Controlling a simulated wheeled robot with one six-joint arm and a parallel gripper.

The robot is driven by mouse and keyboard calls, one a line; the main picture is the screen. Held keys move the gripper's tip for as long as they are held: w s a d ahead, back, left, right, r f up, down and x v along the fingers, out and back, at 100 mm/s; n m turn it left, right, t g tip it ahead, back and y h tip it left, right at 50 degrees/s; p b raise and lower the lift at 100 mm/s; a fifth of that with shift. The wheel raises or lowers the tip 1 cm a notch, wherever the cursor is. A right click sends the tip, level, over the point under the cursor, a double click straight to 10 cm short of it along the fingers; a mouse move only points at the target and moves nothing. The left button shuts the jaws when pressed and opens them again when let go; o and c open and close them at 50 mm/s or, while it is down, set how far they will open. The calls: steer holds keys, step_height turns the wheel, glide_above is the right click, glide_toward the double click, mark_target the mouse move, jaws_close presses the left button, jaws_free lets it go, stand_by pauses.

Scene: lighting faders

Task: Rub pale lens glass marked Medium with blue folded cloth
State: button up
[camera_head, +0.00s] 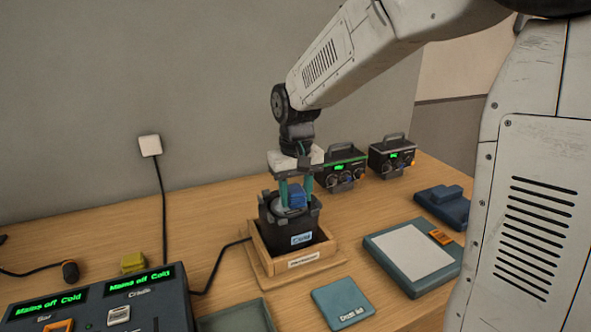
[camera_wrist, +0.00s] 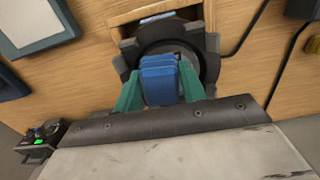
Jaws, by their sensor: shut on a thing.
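My gripper (camera_head: 295,197) points down with its green fingers shut on the blue folded cloth (camera_head: 297,199). The wrist view also shows the cloth (camera_wrist: 160,78) between the fingers. The cloth is at the open top of a black lamp housing (camera_head: 288,232), over a pale round lens (camera_head: 283,211) that it partly hides. I cannot tell whether cloth and glass touch. The housing stands upright in a wooden tray (camera_head: 268,264). Its front label is hard to read and looks like "Cold"; I cannot make out "Medium".
A teal pad (camera_head: 342,303), a framed white panel (camera_head: 411,255) and a dark blue block (camera_head: 443,205) lie right. Two black boxes (camera_head: 392,157) stand behind. A cable runs to the tray.

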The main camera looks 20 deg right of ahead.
steer(key=shift+s+a+r, duration=0.1)
steer(key=shift+a+r, duration=0.25)
steer(key=shift+r, duration=0.4)
steer(key=shift+a+r, duration=0.1)
steer(key=shift+r, duration=2.5)
